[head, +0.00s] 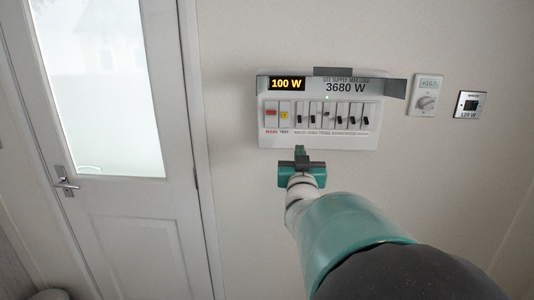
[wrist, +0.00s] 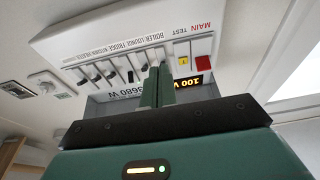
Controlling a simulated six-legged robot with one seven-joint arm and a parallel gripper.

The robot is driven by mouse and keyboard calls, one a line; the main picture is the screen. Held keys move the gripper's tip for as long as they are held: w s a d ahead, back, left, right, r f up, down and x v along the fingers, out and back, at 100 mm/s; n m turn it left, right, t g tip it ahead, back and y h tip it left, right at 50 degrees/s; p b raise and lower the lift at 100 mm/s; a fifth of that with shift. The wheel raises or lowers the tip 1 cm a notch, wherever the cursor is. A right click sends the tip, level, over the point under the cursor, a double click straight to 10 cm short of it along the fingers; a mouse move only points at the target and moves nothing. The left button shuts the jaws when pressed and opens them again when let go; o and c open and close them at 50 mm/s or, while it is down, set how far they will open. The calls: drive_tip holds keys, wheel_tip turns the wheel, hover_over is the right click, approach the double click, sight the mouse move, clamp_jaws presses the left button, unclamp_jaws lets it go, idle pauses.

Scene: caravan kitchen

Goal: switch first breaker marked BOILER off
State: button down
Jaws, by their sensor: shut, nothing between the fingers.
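The white breaker panel (head: 318,143) is on the wall, with a row of small dark levers; it also fills the wrist view upside down (wrist: 85,30). The BOILER breaker (head: 300,112) is the first in the row, right of the yellow TEST button. Its lever looks low, like most neighbours; the third lever sits higher, under a green light. These are too small to be certain. My gripper (head: 300,150) is shut and empty, just below the panel's lower edge in the head view. In the wrist view its fingers (wrist: 157,84) partly cover the BOILER breaker; contact cannot be told.
The red MAIN switch (head: 271,112) and yellow TEST button (head: 284,115) are left of BOILER. A display (head: 287,84) reads 100 W. A grey flap (head: 390,87) juts out along the panel's top. A thermostat (head: 427,96) and a small meter (head: 470,104) are to the right.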

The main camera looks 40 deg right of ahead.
idle(0.3)
drive_tip(key=w+a+f+n+g+y, duration=0.1)
drive_tip(key=a+f+n+y, duration=0.2)
drive_tip(key=a, duration=0.5)
drive_tip(key=w+a+f+y, duration=0.2)
drive_tip(key=a+y, duration=0.2)
drive_tip(key=a, duration=0.4)
drive_tip(key=w+a+f+n+g+y, duration=0.1)
drive_tip(key=a+f+n+y, duration=0.2)
drive_tip(key=a, duration=0.5)
drive_tip(key=s+a+f+n+g+y, duration=0.1)
drive_tip(key=s+a+f+g+y, duration=0.1)
drive_tip(key=s+a, duration=0.4)
drive_tip(key=s+a+f+n+g+y, duration=0.2)
drive_tip(key=s+a+f+g+y, duration=0.1)
drive_tip(key=s+a, duration=0.4)
drive_tip(key=a+g, duration=0.1)
drive_tip(key=a, duration=0.2)
drive_tip(key=shift+f+n, duration=0.3)
drive_tip(key=shift+f, duration=0.1)
drive_tip(key=shift+w, duration=0.15)
